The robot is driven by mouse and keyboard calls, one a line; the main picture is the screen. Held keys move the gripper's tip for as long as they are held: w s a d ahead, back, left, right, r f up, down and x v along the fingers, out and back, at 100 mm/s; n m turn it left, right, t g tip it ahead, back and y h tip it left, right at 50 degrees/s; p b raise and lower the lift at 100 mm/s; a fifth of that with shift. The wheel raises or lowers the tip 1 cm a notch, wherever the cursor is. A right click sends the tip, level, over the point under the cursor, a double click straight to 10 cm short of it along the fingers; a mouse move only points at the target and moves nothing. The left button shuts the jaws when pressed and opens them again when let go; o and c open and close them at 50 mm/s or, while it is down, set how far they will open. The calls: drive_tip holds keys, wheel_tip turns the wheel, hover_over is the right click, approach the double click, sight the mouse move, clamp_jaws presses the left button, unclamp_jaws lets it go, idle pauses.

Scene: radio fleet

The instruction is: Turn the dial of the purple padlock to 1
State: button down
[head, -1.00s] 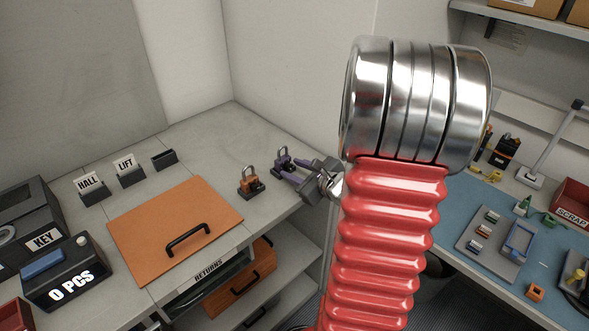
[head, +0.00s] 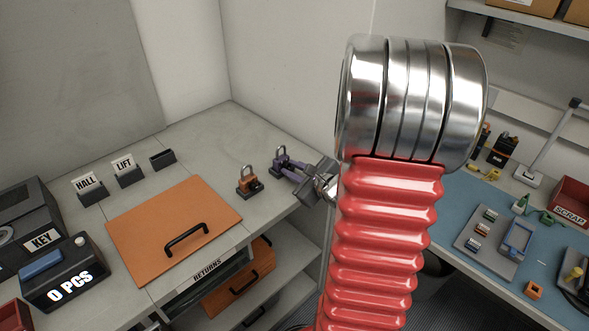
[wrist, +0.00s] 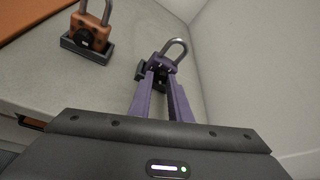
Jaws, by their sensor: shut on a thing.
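The purple padlock (head: 281,158) stands upright on a dark base near the wall on the grey worktop, its silver shackle closed. It also shows in the wrist view (wrist: 164,63), at the tips of my fingers. My gripper (head: 290,170) has purple fingers, drawn close together at the padlock's front. In the wrist view my gripper (wrist: 160,75) is shut on the dial, which the fingers hide. The dial's number cannot be read.
An orange padlock (head: 247,180) on its own base stands just left of the purple one; it also shows in the wrist view (wrist: 90,28). An orange panel with a black handle (head: 174,228) lies left of it. The label holders (head: 128,172) are farther back.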

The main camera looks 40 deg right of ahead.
idle(0.3)
drive_tip(key=c, duration=1.6)
unclamp_jaws()
drive_tip(key=shift+c, duration=0.2)
drive_tip(key=shift+s, duration=0.1)
